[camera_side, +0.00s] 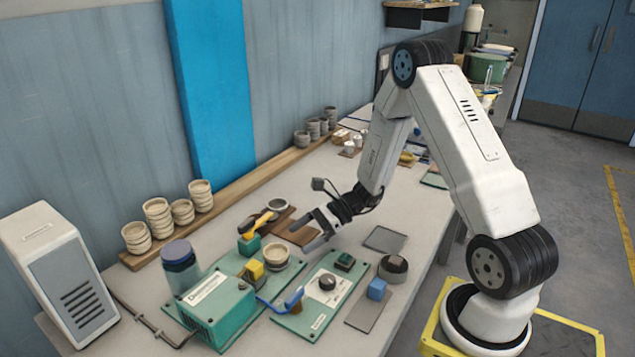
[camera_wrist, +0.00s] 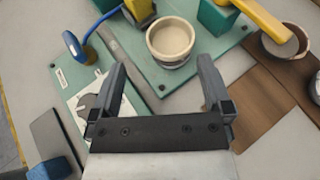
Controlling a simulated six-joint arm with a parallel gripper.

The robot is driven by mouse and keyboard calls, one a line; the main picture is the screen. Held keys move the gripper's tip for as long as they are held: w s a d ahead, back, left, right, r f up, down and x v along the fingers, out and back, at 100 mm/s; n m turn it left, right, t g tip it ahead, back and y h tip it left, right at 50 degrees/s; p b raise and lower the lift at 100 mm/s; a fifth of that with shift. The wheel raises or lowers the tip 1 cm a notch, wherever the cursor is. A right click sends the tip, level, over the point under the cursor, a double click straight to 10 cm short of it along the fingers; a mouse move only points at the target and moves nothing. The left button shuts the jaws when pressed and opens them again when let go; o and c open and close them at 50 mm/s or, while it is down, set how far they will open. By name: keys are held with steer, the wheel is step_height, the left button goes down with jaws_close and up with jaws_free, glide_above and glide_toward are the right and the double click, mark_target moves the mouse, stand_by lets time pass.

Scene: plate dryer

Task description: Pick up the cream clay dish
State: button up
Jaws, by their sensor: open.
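The cream clay dish (camera_side: 275,258) is a small round bowl, upright on the green plate of the bench in the side view. In the wrist view the dish (camera_wrist: 172,42) shows its open top, just ahead of my fingertips and roughly in line with the gap. My gripper (camera_side: 311,232) is open and empty, up and to the right of the dish in the side view. In the wrist view both fingers of my gripper (camera_wrist: 162,68) are spread, with nothing between them. No contact with the dish is visible.
A yellow block (camera_side: 255,270) stands close beside the dish. A yellow-handled tool (camera_side: 262,224) lies behind it, and a blue-headed piece (camera_side: 293,298) is in front. A green box (camera_side: 217,312) and a dark-lidded jar (camera_side: 179,265) stand left. Stacked cream bowls (camera_side: 157,215) line the wooden shelf.

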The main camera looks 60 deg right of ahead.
mark_target(266, 256)
steer(key=shift+w+d+m+t, duration=0.2)
steer(key=shift+d+m+t, duration=0.1)
steer(key=shift+d, duration=0.05)
steer(key=shift+f+x, duration=0.1)
steer(key=shift+x, duration=1.85)
steer(key=shift+f+x, duration=0.15)
steer(key=shift+x, duration=1.85)
steer(key=shift+d, duration=0.15)
steer(key=c, duration=1)
steer(key=shift+r, duration=0.15)
steer(key=shift+r, duration=1.1)
steer(key=s+r, duration=0.3)
steer(key=s, duration=0.1)
steer(key=s+r, duration=0.4)
steer(key=s, duration=0.1)
steer(key=s+r, duration=0.3)
steer(key=s, duration=0.2)
steer(key=shift+a+r, duration=0.3)
steer(key=shift+a, duration=0.1)
